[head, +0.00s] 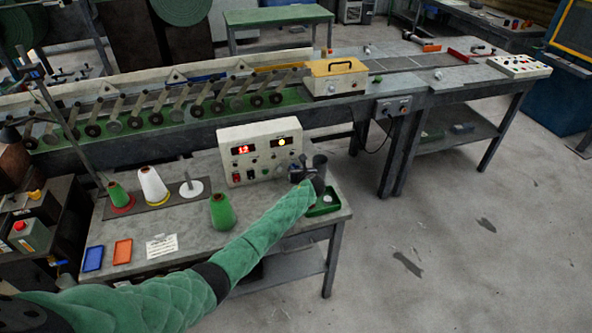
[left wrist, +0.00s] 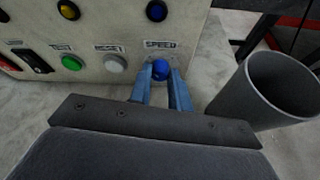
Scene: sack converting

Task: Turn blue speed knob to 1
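The cream control box (head: 226,135) stands at the back of the small grey table. Its red display (head: 242,149) is lit and seems to read 1.9, though the digits are small. In the left wrist view, the blue speed knob (left wrist: 160,69) sits under the SPEED label at the panel's right end. My left gripper (left wrist: 161,82) has one finger on each side of the knob, with little or no gap. In the head view my left gripper (head: 298,172) is at the box's right end and hides the knob. My right gripper is out of view.
A grey cup (left wrist: 282,88) stands just right of my left gripper. A green tray (head: 325,205) lies below it on the table. A green cone (head: 222,211) stands in front of the box. A conveyor line (head: 400,85) runs behind.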

